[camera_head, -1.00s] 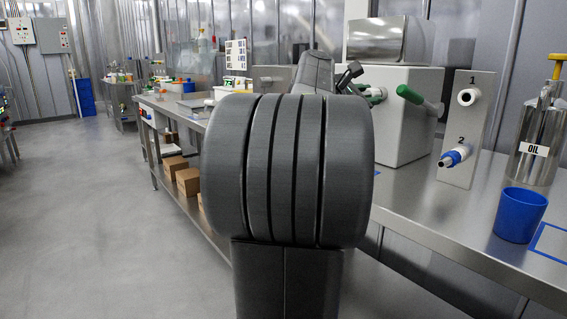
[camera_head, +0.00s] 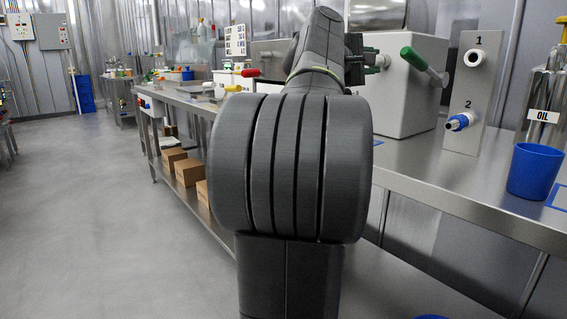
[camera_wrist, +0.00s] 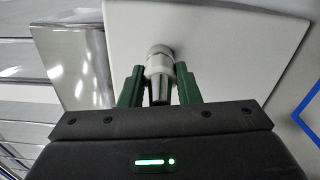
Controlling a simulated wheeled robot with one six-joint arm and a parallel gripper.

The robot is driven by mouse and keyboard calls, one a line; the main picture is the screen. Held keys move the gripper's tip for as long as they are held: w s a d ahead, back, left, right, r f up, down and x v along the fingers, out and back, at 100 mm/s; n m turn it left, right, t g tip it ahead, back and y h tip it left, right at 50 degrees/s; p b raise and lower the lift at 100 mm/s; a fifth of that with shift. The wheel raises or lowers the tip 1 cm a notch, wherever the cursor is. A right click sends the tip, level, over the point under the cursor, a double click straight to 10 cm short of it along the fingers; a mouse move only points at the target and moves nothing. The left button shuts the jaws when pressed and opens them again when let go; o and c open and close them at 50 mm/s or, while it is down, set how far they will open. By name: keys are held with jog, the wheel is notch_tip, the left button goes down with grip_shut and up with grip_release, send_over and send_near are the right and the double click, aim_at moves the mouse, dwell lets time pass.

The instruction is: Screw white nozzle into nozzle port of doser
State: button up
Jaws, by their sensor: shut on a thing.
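The doser appears to be the white box-shaped machine (camera_head: 405,100) on the steel table, with a green-gripped handle (camera_head: 413,58) on its right. Its pale face (camera_wrist: 225,45) fills the upper part of the wrist view. My gripper (camera_head: 370,62) is at the left part of this machine, partly hidden by my arm. In the wrist view its green fingers (camera_wrist: 159,85) are shut on the white nozzle (camera_wrist: 158,92), whose narrow end points toward the camera. A round white collar (camera_wrist: 159,58) sits at its far end, against or just before the face. I cannot tell whether nozzle and port are engaged.
A blue cup (camera_head: 534,171) and a steel OIL container (camera_head: 545,95) stand further right. The floor at left is clear.

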jog(key=shift+m, duration=1.2)
jog(key=m, duration=0.3)
jog(key=shift+m, duration=0.3)
jog(key=o, duration=1.2)
jog(key=shift+c, duration=0.2)
